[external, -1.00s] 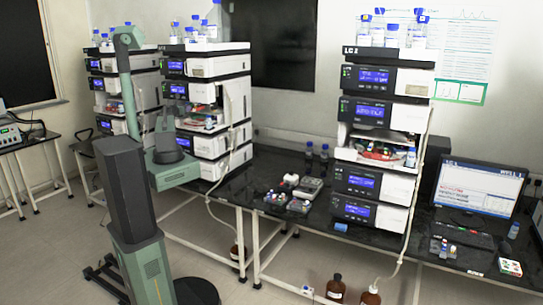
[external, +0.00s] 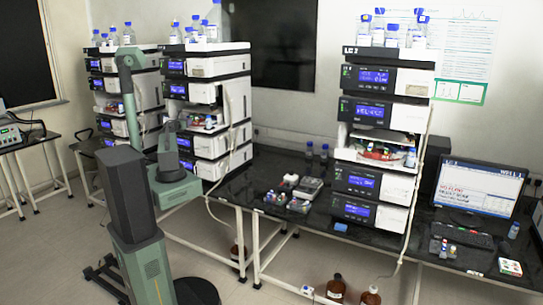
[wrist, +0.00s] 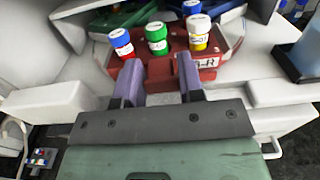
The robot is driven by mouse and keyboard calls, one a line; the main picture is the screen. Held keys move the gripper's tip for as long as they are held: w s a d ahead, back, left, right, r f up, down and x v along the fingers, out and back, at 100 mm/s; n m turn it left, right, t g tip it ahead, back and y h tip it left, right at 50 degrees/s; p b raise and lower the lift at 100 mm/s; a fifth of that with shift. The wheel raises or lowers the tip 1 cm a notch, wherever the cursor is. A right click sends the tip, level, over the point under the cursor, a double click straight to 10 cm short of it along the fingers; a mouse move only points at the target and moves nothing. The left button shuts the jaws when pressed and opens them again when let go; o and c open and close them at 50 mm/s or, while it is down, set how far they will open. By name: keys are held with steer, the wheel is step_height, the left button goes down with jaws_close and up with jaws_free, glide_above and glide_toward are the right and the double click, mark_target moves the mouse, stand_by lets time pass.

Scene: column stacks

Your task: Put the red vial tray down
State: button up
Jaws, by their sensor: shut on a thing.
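The red vial tray (wrist: 190,62) is between my gripper's purple fingers in the wrist view. It carries several capped vials: one blue and red (wrist: 121,43), one green (wrist: 157,38), one yellow (wrist: 200,32). My gripper (wrist: 160,75) is shut on the tray's near side. The tray is over a pale surface within a white bay. Whether its underside touches that surface is hidden. In the external view my arm reaches to the middle instrument stack (external: 212,65), and its fingers are hard to make out there.
Pale walls flank the tray in the wrist view, with a green tray (wrist: 120,16) behind and a bluish container (wrist: 300,55) at right. In the external view, another stack (external: 380,120) and a monitor (external: 480,190) stand right. Small items (external: 290,198) lie on the black bench.

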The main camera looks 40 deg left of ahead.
steer(key=o, duration=0.9)
steer(key=shift+o, duration=0.2)
steer(key=shift+s+d+r, duration=0.1)
steer(key=shift+s, duration=0.15)
steer(key=v, duration=1.1)
steer(key=shift+s, duration=0.25)
